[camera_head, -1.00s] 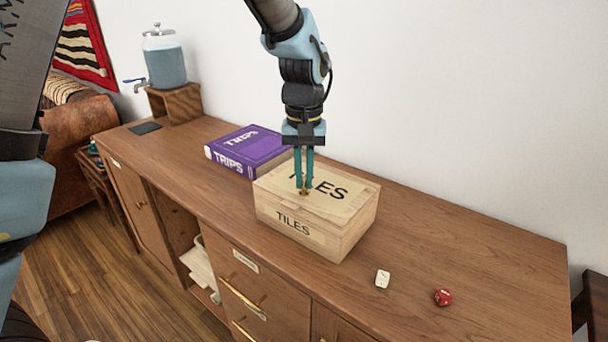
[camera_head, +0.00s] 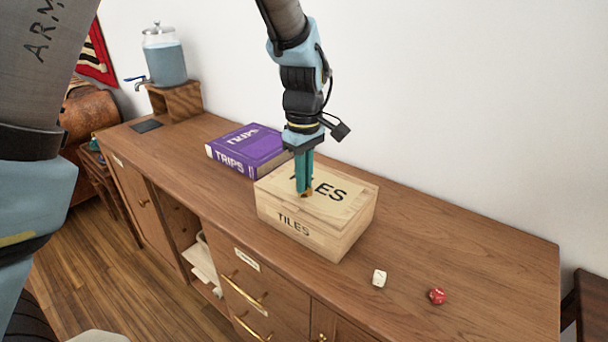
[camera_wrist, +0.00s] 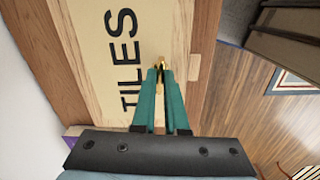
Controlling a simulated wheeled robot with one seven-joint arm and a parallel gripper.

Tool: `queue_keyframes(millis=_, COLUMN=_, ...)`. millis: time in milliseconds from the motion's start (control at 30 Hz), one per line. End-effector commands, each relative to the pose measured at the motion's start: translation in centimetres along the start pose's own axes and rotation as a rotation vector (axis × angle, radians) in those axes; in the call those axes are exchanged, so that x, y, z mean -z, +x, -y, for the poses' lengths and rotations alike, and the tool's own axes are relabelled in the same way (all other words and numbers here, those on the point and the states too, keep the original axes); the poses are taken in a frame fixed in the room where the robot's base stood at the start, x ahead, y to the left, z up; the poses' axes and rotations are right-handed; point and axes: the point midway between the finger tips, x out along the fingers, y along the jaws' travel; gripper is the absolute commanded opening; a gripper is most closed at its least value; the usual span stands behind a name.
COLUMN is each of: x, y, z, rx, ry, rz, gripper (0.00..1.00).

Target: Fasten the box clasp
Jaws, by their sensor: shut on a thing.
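The wooden box (camera_head: 345,222) marked TILES stands on the sideboard with its lid down. My gripper (camera_head: 304,192) points down at the box's front top edge. Its teal fingers are shut on the small brass clasp (camera_head: 308,194), which is mostly hidden between them. In the wrist view the gripper (camera_wrist: 162,72) closes around the brass clasp (camera_wrist: 160,62) beside the lid's edge. The box lid (camera_wrist: 95,60) with its black lettering lies to the left there. I cannot tell whether the clasp is engaged.
A purple book (camera_head: 247,150) lies just behind and left of the box. A white tile (camera_head: 379,278) and a red die (camera_head: 437,296) lie to the right on the sideboard (camera_head: 470,260). A glass dispenser (camera_head: 165,60) stands on a wooden stand at the far left. The right side is mostly clear.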

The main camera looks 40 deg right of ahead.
Motion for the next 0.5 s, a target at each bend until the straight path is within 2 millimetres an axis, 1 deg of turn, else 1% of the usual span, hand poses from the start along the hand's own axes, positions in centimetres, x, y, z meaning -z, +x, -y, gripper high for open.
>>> queue_keyframes(millis=200, x=0.06, y=-0.1, z=-0.02, rx=-0.001, ry=-0.087, rz=-0.001, gripper=0.0)
queue_keyframes(millis=500, x=0.05, y=-0.04, z=-0.03, rx=-0.002, ry=-0.126, rz=-0.001, gripper=0.0)
